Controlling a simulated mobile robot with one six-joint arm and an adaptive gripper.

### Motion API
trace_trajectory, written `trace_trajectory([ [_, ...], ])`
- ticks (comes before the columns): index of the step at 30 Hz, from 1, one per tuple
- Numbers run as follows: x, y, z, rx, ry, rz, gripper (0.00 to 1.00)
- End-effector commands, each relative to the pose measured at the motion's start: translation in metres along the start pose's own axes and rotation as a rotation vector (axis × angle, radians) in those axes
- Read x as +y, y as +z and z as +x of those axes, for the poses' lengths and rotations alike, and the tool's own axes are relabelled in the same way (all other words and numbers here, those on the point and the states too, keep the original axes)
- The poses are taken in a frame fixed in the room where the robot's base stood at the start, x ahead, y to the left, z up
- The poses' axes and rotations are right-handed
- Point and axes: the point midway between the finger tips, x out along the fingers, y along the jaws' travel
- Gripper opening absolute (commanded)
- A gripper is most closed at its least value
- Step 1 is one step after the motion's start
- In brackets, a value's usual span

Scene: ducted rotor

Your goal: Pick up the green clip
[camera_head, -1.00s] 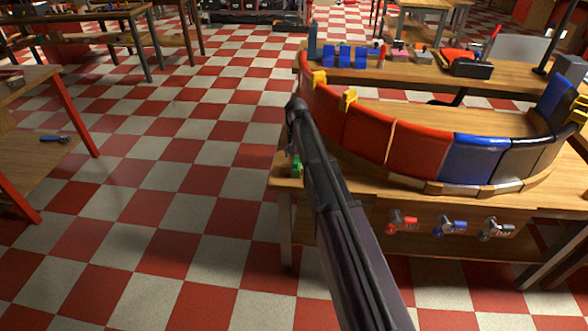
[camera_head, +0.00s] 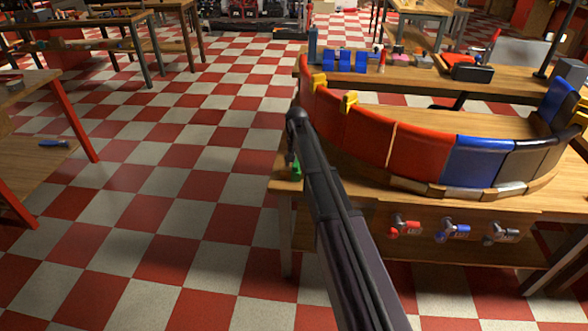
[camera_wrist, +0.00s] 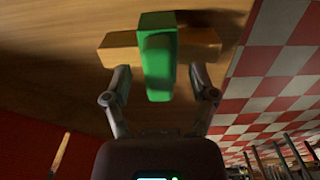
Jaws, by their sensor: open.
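The green clip (camera_wrist: 158,62) is a bright green block shape in the wrist view, lying across a yellow-brown wooden piece (camera_wrist: 202,45) on the tabletop. My gripper (camera_wrist: 159,76) is open, with one finger on each side of the clip's near end. Gaps show between the fingers and the clip, and nothing is held. In the head view a little of the green clip (camera_head: 297,169) shows at the left end of the wooden workbench (camera_head: 400,205), mostly hidden by my arm.
A curved wall of red, blue and black panels (camera_head: 420,150) stands on the bench, with yellow clips (camera_head: 349,101) on its rim. Small clamps (camera_head: 404,227) show on the bench front. The checkered floor (camera_head: 150,220) to the left is open.

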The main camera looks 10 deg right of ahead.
Motion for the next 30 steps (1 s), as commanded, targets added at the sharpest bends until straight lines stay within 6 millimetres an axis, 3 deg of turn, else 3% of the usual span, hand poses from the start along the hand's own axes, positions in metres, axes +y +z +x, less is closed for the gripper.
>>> trace_trajectory([
  [1,0.0,0.0,0.0,0.0,0.0,0.0,0.71],
  [8,0.0,0.0,0.0,0.0,0.0,0.0,0.03],
  [9,0.0,0.0,0.0,0.0,0.0,0.0,0.0],
  [23,0.0,0.0,-0.002,0.0,0.0,0.0,0.0],
  [30,0.0,0.0,-0.013,0.0,0.0,0.0,0.0],
])
